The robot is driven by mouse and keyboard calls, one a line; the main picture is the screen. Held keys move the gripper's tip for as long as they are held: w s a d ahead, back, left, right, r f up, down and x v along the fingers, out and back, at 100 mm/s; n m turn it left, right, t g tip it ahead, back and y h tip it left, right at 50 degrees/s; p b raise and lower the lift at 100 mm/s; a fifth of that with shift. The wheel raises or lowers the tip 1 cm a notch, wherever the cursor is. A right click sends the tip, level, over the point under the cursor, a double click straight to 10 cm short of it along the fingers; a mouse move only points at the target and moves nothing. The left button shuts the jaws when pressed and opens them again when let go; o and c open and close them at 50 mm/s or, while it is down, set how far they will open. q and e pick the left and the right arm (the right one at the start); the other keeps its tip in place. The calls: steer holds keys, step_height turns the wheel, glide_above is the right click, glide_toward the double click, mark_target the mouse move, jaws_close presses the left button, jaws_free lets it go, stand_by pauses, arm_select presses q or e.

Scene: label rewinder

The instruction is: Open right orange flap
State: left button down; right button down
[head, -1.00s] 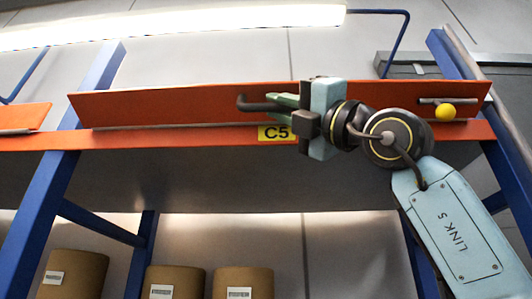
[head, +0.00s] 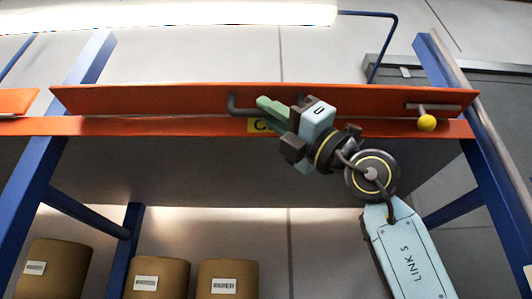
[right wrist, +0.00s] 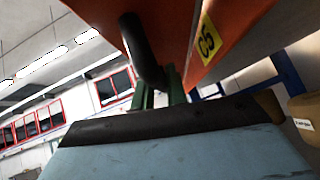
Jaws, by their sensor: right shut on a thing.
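The right orange flap (head: 160,99) is a long panel above an orange rail on the blue frame. A dark bent handle (head: 236,108) stands out from it; the handle also shows in the right wrist view (right wrist: 143,52). My right gripper (head: 268,108), with green fingers, is shut on the handle; its fingers show partly behind the handle in the wrist view (right wrist: 160,90). My left gripper is not in view.
A latch with a yellow knob (head: 426,123) sits at the flap's right end. Another orange flap (head: 15,102) is at the far left. Blue posts (head: 50,175) flank the bay. Several brown rolls (head: 228,278) stand below.

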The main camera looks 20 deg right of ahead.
steer(key=c, duration=1.4)
jaws_free()
